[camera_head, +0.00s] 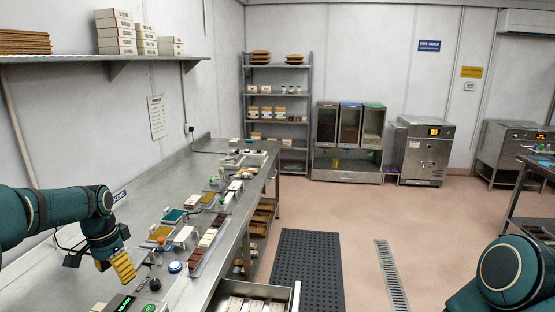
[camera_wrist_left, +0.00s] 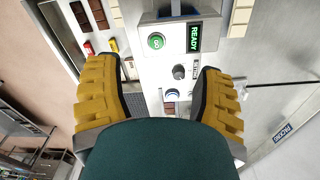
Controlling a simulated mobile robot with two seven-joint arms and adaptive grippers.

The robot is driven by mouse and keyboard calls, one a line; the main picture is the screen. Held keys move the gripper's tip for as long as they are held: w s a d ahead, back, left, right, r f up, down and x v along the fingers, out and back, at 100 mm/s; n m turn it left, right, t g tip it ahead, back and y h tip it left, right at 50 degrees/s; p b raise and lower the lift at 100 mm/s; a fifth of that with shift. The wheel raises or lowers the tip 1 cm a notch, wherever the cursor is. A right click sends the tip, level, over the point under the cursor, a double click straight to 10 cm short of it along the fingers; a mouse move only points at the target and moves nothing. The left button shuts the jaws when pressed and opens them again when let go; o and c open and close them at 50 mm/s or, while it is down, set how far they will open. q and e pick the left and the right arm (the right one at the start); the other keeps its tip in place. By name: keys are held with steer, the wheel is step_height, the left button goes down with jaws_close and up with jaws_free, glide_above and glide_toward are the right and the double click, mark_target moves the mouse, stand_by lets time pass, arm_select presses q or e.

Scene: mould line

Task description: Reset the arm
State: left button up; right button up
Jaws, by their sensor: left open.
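My left arm reaches in from the left in the head view. Its left gripper (camera_head: 122,266) has ribbed yellow fingers and hangs above the steel bench, near a small machine with a green-lit display (camera_head: 124,304). In the left wrist view the two fingers of the left gripper (camera_wrist_left: 160,85) stand wide apart with nothing held between them. Beyond them the machine's panel (camera_wrist_left: 180,55) shows a READY display, a green button and a dark knob. My right gripper is out of view; only a teal part of my right arm shows at the lower right.
The steel bench (camera_head: 150,205) carries trays and moulds, including a long tray of brown and white pieces (camera_head: 209,240). A wall shelf (camera_head: 90,58) with boxes hangs above. A black floor mat (camera_head: 308,268) and a drain grate (camera_head: 391,276) lie on the open floor.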

arm_select(q)
steer(key=w+d+f+h, duration=0.2)
steer(key=w+d+f, duration=0.1)
steer(key=d+f, duration=0.85)
steer(key=s+d+f+n+t+h, duration=0.1)
steer(key=s+d+f+n, duration=0.2)
steer(key=s+d+f, duration=0.6)
steer(key=s+d+f+n+t+h, duration=0.1)
steer(key=s+d+f+n, duration=0.2)
steer(key=s+d+f, duration=0.6)
steer(key=s+d+f+b, duration=0.2)
steer(key=d+f+b, duration=0.1)
steer(key=f+b, duration=0.7)
steer(key=shift+d+b, duration=0.2)
steer(key=shift+b, duration=0.2)
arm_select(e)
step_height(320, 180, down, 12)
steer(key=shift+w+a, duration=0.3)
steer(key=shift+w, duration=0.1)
